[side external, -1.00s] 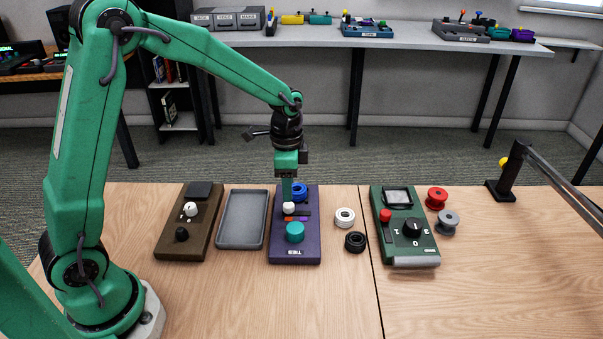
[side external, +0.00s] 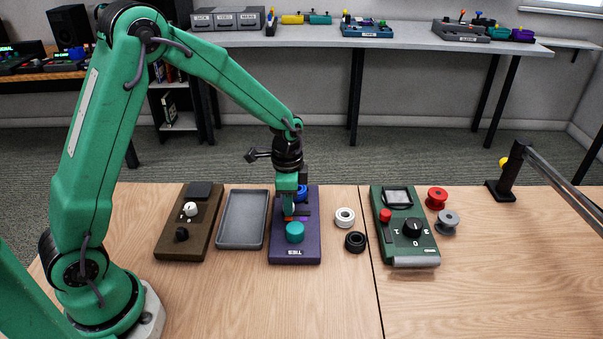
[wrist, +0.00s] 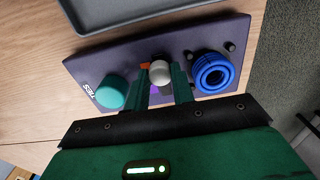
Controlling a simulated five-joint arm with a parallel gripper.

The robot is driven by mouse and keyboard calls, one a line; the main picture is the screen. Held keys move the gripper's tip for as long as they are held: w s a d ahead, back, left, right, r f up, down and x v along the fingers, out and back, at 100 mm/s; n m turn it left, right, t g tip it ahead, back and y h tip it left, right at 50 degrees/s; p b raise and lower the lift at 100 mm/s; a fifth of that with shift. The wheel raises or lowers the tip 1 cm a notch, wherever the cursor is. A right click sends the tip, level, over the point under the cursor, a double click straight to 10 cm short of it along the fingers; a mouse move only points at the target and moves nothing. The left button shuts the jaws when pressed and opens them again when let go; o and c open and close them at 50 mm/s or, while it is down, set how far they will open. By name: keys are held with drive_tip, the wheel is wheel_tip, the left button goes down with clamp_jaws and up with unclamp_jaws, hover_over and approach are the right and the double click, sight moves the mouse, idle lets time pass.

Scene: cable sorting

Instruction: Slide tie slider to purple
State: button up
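The tie slider's white knob (wrist: 159,72) sits on the purple panel (wrist: 105,65) labelled TIES, also seen in the side view (side external: 280,250). My gripper (wrist: 160,80) is down at the panel, one finger on each side of the knob. The fingers lie close against it; whether they press on it cannot be told. An orange mark (wrist: 145,66) shows beside the left fingertip. A purple mark (wrist: 154,90) shows between the fingers, below the knob in the wrist view. In the side view, my gripper (side external: 290,212) hides most of the knob.
On the panel, a teal knob (wrist: 113,93) and a blue ring stack (wrist: 213,73) flank the slider. A grey tray (side external: 241,220) and brown box (side external: 172,230) stand left. White (side external: 344,217) and black (side external: 355,241) rings and a green box (side external: 422,248) stand right.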

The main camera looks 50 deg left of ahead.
sight(306, 214)
clamp_jaws()
drive_tip(key=shift+w+d, duration=1.45)
drive_tip(key=shift+d, duration=0.05)
drive_tip(key=o, duration=0.6)
unclamp_jaws()
drive_tip(key=shift+o, duration=0.6)
drive_tip(key=shift+r, duration=0.2)
wheel_tip(306, 214, up, 8)
drive_tip(key=shift+f, duration=0.25)
